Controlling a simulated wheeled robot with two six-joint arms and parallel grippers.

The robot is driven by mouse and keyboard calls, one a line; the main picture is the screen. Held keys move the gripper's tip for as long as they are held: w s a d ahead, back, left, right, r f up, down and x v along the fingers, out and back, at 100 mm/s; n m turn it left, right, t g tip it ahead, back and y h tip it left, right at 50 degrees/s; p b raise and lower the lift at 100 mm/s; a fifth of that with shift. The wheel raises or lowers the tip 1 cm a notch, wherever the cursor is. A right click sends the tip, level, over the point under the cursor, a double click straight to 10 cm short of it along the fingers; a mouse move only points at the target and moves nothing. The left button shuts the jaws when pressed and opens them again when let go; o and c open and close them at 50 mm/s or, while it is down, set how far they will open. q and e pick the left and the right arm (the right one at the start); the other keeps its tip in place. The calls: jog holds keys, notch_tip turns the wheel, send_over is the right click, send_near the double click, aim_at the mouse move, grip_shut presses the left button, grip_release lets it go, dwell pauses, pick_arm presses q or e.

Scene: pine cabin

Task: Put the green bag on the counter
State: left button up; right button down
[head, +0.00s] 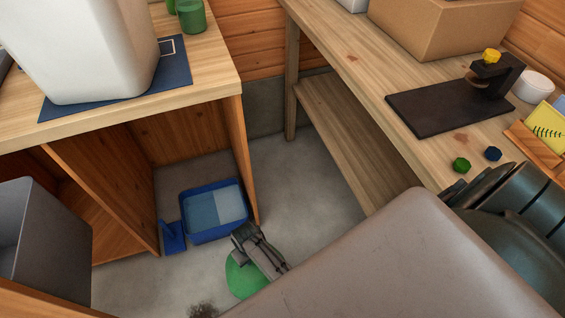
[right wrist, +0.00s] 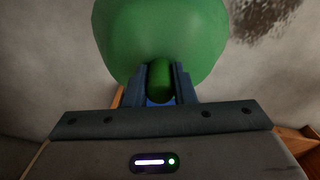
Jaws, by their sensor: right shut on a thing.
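The green bag (head: 243,277) shows low in the head view, over the grey floor, partly covered by my right gripper (head: 262,248). In the right wrist view the round green bag (right wrist: 160,38) fills the top middle, and its narrow neck sits between the fingers of my right gripper (right wrist: 160,84), which is shut on it. I cannot tell whether the bag touches the floor. A wooden counter (head: 205,75) stands at the upper left, above and beyond the bag. My left gripper is not in view.
A white bin (head: 85,50) on a blue mat (head: 175,72) and green canisters (head: 191,15) occupy the counter. A blue tray (head: 212,237) and blue dustpan (head: 173,238) lie on the floor. A grey bin (head: 45,245) stands left. A workbench (head: 365,75) with several items stands right.

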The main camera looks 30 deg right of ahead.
jog(key=shift+s+a+f, duration=0.1)
jog(key=shift+s+f, duration=0.15)
jog(key=shift+f, duration=0.6)
jog(key=d, duration=0.1)
jog(key=d+b, duration=0.1)
jog(key=d, duration=0.1)
jog(key=shift+w+d+f+b, duration=0.25)
jog(key=shift+d+b, duration=0.05)
jog(key=shift+d, duration=0.1)
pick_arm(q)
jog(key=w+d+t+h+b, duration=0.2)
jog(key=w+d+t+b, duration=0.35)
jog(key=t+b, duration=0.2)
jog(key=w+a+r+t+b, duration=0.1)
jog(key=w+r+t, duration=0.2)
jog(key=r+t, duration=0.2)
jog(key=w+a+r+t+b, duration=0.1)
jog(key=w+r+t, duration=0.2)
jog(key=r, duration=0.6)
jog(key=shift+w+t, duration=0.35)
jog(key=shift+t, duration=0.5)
pick_arm(e)
jog(key=w+d+f, duration=0.2)
jog(key=d+f, duration=0.2)
jog(key=d, duration=0.8)
jog(key=shift+f, duration=0.15)
jog(key=shift+f, duration=0.1)
